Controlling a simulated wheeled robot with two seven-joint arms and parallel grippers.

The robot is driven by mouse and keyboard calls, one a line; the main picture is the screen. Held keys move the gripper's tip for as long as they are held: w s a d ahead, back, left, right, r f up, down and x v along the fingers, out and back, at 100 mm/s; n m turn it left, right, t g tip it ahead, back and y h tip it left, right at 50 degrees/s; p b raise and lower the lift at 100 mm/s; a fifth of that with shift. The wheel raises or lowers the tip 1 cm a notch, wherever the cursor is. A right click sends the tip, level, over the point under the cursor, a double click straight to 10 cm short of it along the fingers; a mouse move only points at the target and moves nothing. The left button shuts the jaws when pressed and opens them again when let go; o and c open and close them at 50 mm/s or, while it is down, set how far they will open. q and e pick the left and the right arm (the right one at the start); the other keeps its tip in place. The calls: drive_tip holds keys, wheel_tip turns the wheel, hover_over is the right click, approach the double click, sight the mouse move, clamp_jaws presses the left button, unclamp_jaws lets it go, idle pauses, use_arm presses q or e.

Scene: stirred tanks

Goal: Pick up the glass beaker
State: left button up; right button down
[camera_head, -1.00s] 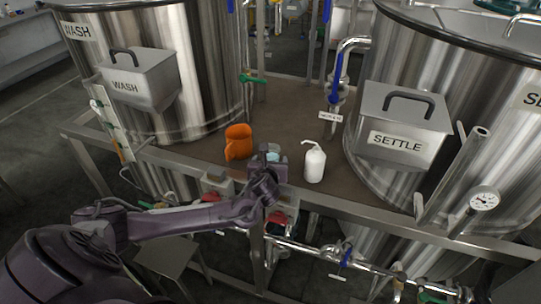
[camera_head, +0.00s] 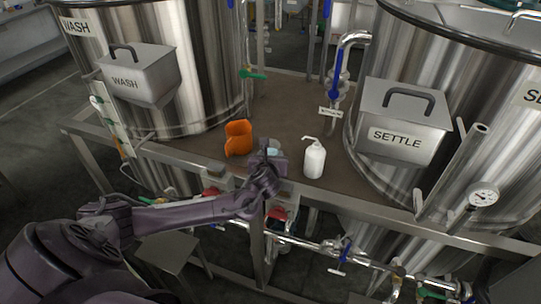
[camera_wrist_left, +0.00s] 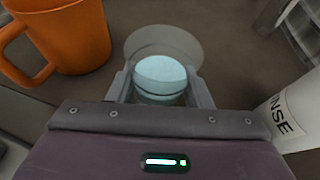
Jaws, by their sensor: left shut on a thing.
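The glass beaker (camera_wrist_left: 160,75) is clear, with pale blue content, and shows between the fingers in the left wrist view. In the head view only a small pale part of the beaker (camera_head: 274,149) shows beyond the gripper. My left gripper (camera_head: 268,160) is over the brown platform between an orange jug and a white bottle. In the left wrist view its two fingers (camera_wrist_left: 160,92) are shut on the beaker, one on each side. I cannot tell whether the beaker's base touches the platform. My right gripper is not in view.
The orange jug (camera_head: 238,139) stands close on the left and the white rinse bottle (camera_head: 314,158) close on the right. Steel tanks with WASH (camera_head: 139,75) and SETTLE (camera_head: 402,120) boxes flank the brown platform (camera_head: 284,108). A steel rail runs along its front edge.

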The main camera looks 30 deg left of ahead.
use_arm(q)
drive_tip(key=shift+r, duration=0.15)
wheel_tip(320, 180, up, 20)
drive_tip(key=b, duration=0.2)
idle(0.5)
